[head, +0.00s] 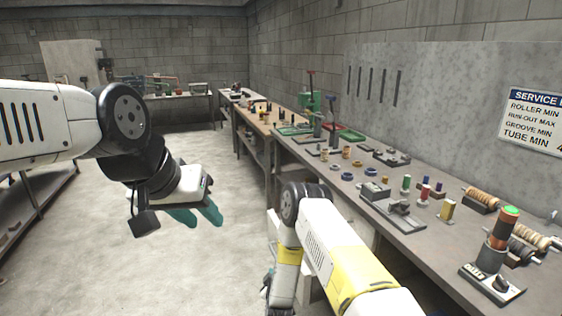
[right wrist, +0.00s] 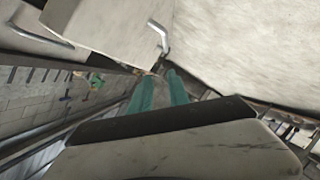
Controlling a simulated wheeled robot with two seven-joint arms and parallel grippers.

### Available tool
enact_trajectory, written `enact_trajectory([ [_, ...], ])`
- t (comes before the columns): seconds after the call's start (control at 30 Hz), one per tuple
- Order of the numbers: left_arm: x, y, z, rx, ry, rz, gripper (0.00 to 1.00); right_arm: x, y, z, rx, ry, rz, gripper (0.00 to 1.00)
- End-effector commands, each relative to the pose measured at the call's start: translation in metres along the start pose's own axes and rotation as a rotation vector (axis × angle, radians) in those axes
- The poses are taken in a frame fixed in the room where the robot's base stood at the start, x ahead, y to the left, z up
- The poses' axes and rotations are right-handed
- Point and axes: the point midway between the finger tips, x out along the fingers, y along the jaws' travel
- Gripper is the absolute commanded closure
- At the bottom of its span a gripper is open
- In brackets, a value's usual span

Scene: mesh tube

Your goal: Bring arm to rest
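My left arm comes in from the left in the head view and bends down. Its gripper (head: 203,217) hangs over the bare floor, with two teal fingers apart and nothing between them. My right arm, white with yellow bands, reaches in from the bottom right beside the long workbench. Its hand is mostly hidden behind the arm at the bottom of the head view. In the right wrist view the right gripper (right wrist: 160,82) shows two teal fingers apart, with nothing held.
A low shelf (head: 38,200) stands at left. The floor (head: 110,255) is clear in the middle. A bent metal handle (right wrist: 160,36) is near the right fingers.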

Motion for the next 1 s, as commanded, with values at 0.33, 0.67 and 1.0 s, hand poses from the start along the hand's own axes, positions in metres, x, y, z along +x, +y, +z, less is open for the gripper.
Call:
enact_trajectory([
  [0.33, 0.0, 0.0, 0.0, 0.0, 0.0, 0.0, 0.64, 0.014, 0.119, -0.089, 0.223, -0.039, -0.125, 0.78],
  [0.67, 0.0, 0.0, 0.0, 0.0, 0.0, 0.0, 0.64, -0.051, 0.241, -0.159, 0.438, -0.126, -0.268, 0.78],
  [1.0, 0.0, 0.0, 0.0, 0.0, 0.0, 0.0, 0.64, -0.184, 0.333, -0.186, 0.621, -0.264, -0.375, 0.78],
])
